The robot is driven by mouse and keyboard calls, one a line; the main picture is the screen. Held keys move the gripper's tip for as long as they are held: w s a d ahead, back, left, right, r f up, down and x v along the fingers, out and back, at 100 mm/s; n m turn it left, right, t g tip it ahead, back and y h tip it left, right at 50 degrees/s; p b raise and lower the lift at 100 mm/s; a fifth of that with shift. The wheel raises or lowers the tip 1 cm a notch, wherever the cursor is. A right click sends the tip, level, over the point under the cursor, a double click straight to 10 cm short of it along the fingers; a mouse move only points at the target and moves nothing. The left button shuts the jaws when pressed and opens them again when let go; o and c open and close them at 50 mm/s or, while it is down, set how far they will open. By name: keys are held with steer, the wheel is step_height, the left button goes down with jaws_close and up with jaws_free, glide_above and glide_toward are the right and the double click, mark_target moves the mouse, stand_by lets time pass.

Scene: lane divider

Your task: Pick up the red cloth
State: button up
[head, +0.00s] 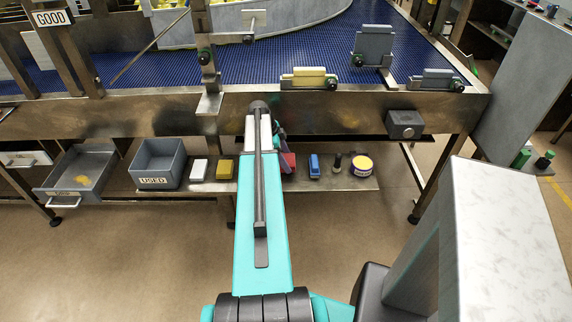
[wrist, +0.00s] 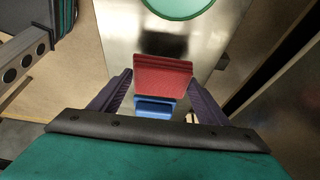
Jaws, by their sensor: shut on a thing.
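The red cloth (wrist: 163,75) is a folded, flat red piece between the two fingers of my gripper (wrist: 160,85) in the wrist view. The fingers close on its left and right sides. In the head view a part of the red cloth (head: 289,162) shows just right of my arm, at the lower metal shelf. My arm hides the rest of it and most of the gripper. I cannot tell whether the cloth touches the shelf.
A blue item (head: 314,165), a dark small item (head: 337,164) and a round tin (head: 361,166) stand to the right on the shelf (head: 345,184). White (head: 198,170) and yellow (head: 225,169) blocks and a USED bin (head: 160,165) are left. The conveyor's metal edge (head: 350,112) is above.

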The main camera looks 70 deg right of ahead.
steer(key=shift+r+b, duration=0.55)
steer(key=shift+r, duration=2.75)
